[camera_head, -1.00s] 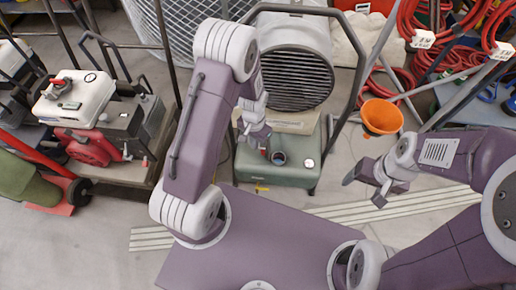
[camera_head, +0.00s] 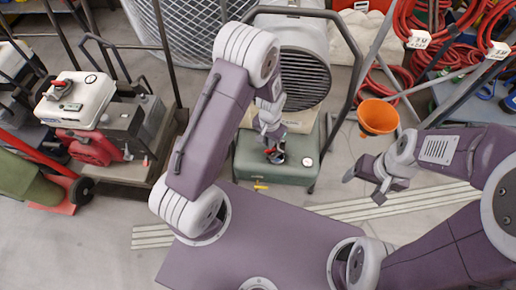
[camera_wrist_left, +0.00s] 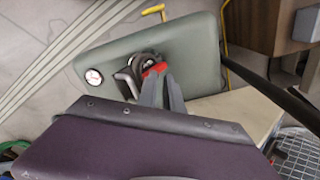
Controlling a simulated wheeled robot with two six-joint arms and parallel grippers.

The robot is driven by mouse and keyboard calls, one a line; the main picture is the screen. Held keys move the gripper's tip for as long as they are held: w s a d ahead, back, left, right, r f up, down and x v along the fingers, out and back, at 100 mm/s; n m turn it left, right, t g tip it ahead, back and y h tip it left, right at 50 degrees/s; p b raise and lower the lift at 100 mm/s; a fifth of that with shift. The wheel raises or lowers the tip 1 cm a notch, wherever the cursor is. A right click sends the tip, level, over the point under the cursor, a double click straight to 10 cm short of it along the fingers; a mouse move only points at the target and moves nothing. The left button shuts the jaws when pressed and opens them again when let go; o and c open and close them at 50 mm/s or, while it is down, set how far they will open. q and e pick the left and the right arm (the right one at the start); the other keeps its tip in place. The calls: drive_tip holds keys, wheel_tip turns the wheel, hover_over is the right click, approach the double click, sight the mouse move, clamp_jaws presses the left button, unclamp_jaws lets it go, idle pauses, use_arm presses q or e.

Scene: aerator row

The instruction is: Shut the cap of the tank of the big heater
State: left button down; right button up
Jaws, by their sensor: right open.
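The big heater's green tank (camera_head: 250,168) sits low in front of the heater (camera_head: 305,75); it also shows in the wrist view (camera_wrist_left: 195,50). A dark round filler opening or cap (camera_wrist_left: 140,62) is on its top, with a red part beside it. My left gripper (camera_head: 273,153) points down over this spot. Its grey fingers (camera_wrist_left: 160,82) reach the red part in the wrist view and hide some of the filler. I cannot tell whether they grip anything, or the cap's exact position. My right gripper (camera_head: 364,189) is open and empty, right of the tank.
An orange funnel (camera_head: 378,116) is right of the heater. A dark frame bar (camera_head: 345,35) curves around the heater. A machine on a cart (camera_head: 100,125) stands at the left. Red hoses (camera_head: 420,30) hang at the upper right. Floor shows between tank and right gripper.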

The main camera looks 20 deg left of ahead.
use_arm(q)
drive_tip(key=shift+s+d+f+g, duration=0.3)
drive_tip(key=shift+s+f, duration=0.05)
drive_tip(key=shift+f, duration=0.15)
drive_tip(key=shift+w+d+r+p, duration=0.15)
drive_tip(key=shift+d+p, duration=0.35)
drive_tip(key=shift+d, duration=0.1)
drive_tip(key=shift+w+d+r+p, duration=0.15)
drive_tip(key=shift+w+d+p, duration=0.05)
drive_tip(key=shift+d, duration=0.3)
drive_tip(key=shift+w+d+r+p, duration=0.15)
drive_tip(key=shift+w+d, duration=0.05)
drive_tip(key=shift+d, duration=0.25)
drive_tip(key=shift+w+d+f, duration=0.2)
drive_tip(key=shift+d, duration=0.45)
drive_tip(key=shift+w+d+f, duration=0.15)
drive_tip(key=shift+d, duration=0.55)
drive_tip(key=shift+w+d+f, duration=0.2)
drive_tip(key=shift+d, duration=0.45)
wheel_tip(320, 180, up, 8)
drive_tip(key=p, duration=0.7)
